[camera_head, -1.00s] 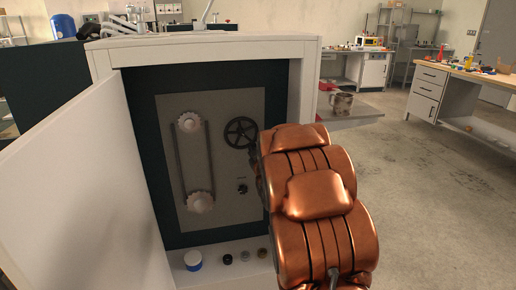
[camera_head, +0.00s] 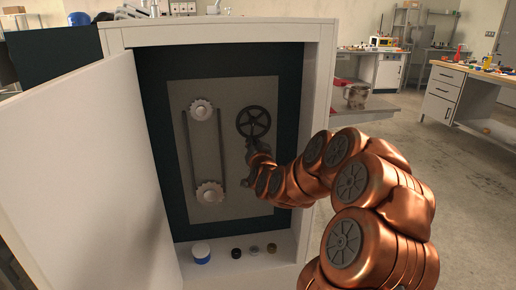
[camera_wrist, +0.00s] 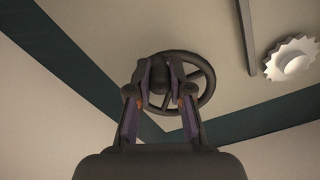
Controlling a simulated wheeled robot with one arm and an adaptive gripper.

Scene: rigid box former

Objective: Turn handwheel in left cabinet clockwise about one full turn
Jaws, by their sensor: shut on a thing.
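The dark spoked handwheel (camera_head: 254,122) is on the grey panel (camera_head: 222,90) inside the open left cabinet (camera_head: 320,80). My gripper (camera_head: 254,150) reaches the wheel's lower edge from below right. In the wrist view the handwheel (camera_wrist: 205,82) lies beyond my gripper (camera_wrist: 160,88), whose two fingers are closed in on a dark part at the wheel's near side. The fingers cover part of the wheel.
The cabinet door (camera_head: 85,180) stands open on the left. A blue-and-white jar (camera_head: 201,252) and small dark pieces (camera_head: 237,253) sit on the cabinet floor.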

